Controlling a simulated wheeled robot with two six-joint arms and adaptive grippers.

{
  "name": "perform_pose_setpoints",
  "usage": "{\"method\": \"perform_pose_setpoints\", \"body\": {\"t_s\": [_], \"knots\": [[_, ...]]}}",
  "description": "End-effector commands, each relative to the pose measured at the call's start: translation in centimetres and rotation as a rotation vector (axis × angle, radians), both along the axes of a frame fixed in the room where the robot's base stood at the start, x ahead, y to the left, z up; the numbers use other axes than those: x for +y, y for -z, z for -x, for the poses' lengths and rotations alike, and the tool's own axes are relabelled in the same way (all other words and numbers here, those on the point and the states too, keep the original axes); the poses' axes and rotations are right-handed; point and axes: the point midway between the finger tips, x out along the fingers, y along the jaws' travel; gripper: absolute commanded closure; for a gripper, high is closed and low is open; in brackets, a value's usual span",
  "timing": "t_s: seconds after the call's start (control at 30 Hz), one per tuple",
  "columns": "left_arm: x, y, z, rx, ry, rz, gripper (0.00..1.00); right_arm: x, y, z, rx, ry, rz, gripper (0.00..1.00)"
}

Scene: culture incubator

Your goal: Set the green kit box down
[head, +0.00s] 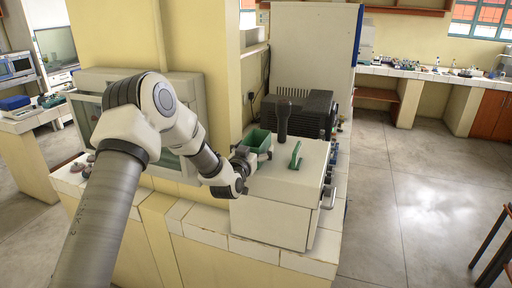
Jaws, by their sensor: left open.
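The green kit box (258,138) is a small open-topped box. It is at the left rear edge of the white incubator's top (282,180) and looks upright. My left gripper (246,160) is right in front of the box, on its near side. The gripper is open; its fingers are small and partly hidden by my wrist, and I cannot tell whether they touch the box. The lower part of the box is partly hidden behind the gripper. My right gripper is not in view.
A green upright piece (296,156) stands on the incubator top, with a dark cylindrical post (283,120) behind it. A black ribbed unit (306,112) is further back. The front of the incubator top is clear. The tiled counter (205,222) runs left.

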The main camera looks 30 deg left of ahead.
Motion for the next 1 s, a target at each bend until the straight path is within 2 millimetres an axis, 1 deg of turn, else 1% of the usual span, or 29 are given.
{"method": "perform_pose_setpoints", "body": {"t_s": [0.1,0.17,0.2,0.3,0.43,0.47,0.77,0.87,1.0], "knots": [[0.0,0.1,0.0,0.0,0.0,0.001,0.02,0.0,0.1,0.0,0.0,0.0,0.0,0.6],[0.0,0.1,0.1,0.0,0.0,0.001,0.23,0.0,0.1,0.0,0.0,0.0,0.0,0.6],[0.0,0.1,0.1,0.0,0.0,0.001,0.38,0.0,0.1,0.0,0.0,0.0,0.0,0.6],[0.0,0.1,0.1,0.0,0.0,0.001,0.7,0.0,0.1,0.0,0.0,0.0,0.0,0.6],[0.0,0.0,0.1,-0.001,0.0,0.001,0.7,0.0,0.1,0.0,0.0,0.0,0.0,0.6],[0.0,0.0,0.1,-0.001,0.0,0.001,0.76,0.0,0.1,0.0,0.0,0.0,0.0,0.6],[0.0,-0.3,0.1,-0.002,0.0,0.001,0.76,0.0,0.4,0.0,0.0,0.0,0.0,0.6],[0.0,-1.0,0.0,-0.004,0.0,0.001,0.76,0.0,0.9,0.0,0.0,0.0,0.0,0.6],[0.0,-2.6,0.0,-0.004,0.0,0.001,0.76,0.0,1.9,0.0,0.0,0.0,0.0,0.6]]}}
